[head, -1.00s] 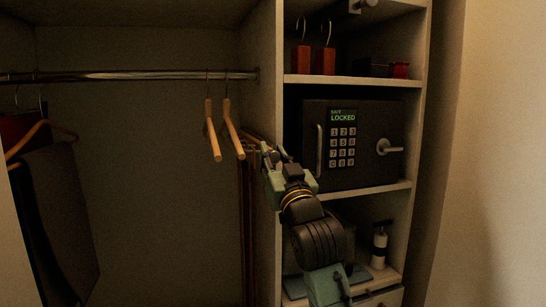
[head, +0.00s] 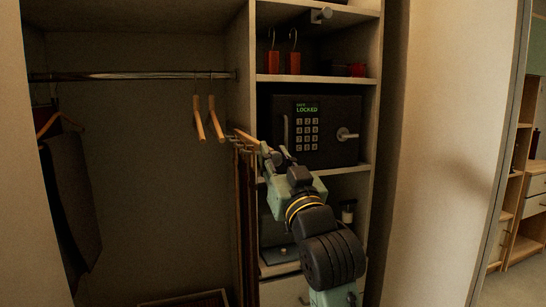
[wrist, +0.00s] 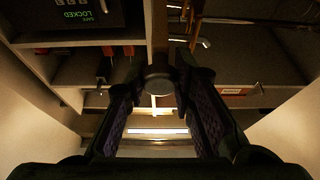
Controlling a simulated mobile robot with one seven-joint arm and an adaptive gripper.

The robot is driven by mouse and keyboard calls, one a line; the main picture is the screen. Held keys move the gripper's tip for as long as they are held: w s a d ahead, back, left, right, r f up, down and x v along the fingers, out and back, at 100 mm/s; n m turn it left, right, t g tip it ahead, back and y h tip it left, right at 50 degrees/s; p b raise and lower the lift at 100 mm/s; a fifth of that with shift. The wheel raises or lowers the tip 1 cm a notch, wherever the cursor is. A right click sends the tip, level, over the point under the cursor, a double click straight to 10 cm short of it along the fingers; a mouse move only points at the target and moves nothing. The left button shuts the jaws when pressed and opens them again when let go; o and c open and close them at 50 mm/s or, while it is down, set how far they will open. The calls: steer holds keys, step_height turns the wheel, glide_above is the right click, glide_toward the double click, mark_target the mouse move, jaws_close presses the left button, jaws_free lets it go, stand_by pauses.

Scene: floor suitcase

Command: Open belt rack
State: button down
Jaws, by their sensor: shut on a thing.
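The belt rack (head: 247,138) is a slim bar on the closet's middle divider, below the clothes rail. It reaches out past the divider's front edge, with long brown belts (head: 243,205) hanging under it. My gripper (head: 268,154) is at the rack's front end, left of the safe. In the wrist view, the two dark fingers of my gripper (wrist: 160,95) are closed around a round grey knob (wrist: 158,79) at the rack's end. The fingers partly hide the knob's sides.
A locked safe (head: 332,128) sits on a shelf right of my gripper. Wooden hangers (head: 216,120) hang on the rail (head: 130,76) to the left. Dark trousers (head: 72,190) hang at far left. A pale panel (head: 450,150) stands at right.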

steer(key=shift+s+d, duration=0.3)
steer(key=shift+s, duration=0.5)
steer(key=c, duration=1.4)
jaws_free()
steer(key=shift+o, duration=0.2)
steer(key=v, duration=1.2)
